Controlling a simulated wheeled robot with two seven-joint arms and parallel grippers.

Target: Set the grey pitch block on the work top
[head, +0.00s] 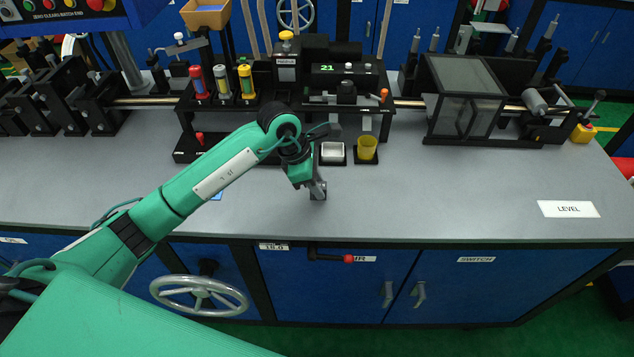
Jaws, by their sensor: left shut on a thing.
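My left gripper (317,188) points down over the grey work top (430,205), right of the picture's middle-left and in front of the machine. It is shut on a small grey piece, which I take to be the grey pitch block (318,194). The block is mostly hidden by the fingers, and its lower end is at or just above the work top; I cannot tell whether it touches. My right gripper is not in view.
Coloured tubes (222,83) stand in a black rack. A LEVEL card (568,209) lies at the right.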

